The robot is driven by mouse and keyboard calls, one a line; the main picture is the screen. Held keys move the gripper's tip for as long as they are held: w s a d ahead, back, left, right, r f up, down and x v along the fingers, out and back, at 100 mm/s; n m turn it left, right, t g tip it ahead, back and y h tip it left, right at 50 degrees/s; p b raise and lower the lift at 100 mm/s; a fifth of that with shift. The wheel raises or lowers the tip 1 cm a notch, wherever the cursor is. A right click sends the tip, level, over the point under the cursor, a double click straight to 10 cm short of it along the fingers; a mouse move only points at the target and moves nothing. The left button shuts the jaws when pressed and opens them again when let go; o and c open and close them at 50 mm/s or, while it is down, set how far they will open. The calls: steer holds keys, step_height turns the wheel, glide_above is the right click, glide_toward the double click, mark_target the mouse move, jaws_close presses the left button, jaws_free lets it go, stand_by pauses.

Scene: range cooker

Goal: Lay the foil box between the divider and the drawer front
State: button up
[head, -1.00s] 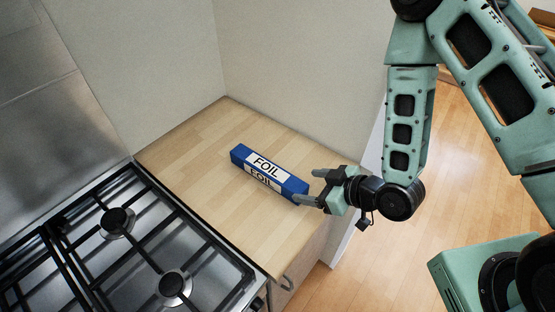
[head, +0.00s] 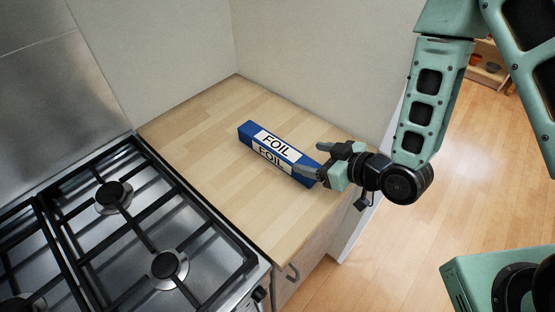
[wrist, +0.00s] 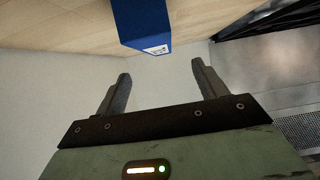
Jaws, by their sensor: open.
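The foil box (head: 270,151) is a long blue box with white FOIL labels. It lies on the wooden worktop, and its blue end also shows at the top of the wrist view (wrist: 143,22). My gripper (head: 308,160) is open at the near right end of the box. In the wrist view its two fingers (wrist: 158,75) are spread and nothing is between them; the box end is beyond the fingertips. In the head view one finger overlaps the box end, and I cannot tell whether it touches. The drawer front (head: 285,291) is partly visible below the worktop. No divider is in view.
A gas hob (head: 140,235) with black grates is left of the worktop (head: 200,130). A pale wall rises behind the worktop. Open wooden floor (head: 385,255) is at the right.

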mark_target(280, 147)
steer(key=shift+b+x, duration=0.85)
steer(key=p+x, duration=0.2)
steer(key=x, duration=0.1)
steer(key=shift+w+a, duration=0.15)
steer(key=shift+a, duration=0.05)
steer(key=shift+w+a+f+p, duration=0.25)
steer(key=shift+w+a+p, duration=0.1)
steer(key=p+x, duration=0.1)
steer(key=x, duration=0.1)
steer(key=p+x, duration=0.2)
steer(key=shift+w+a+r, duration=0.1)
steer(key=shift+w+a, duration=0.05)
steer(key=shift+w, duration=0.3)
steer(key=shift+w+a, duration=0.15)
steer(key=c, duration=1.3)
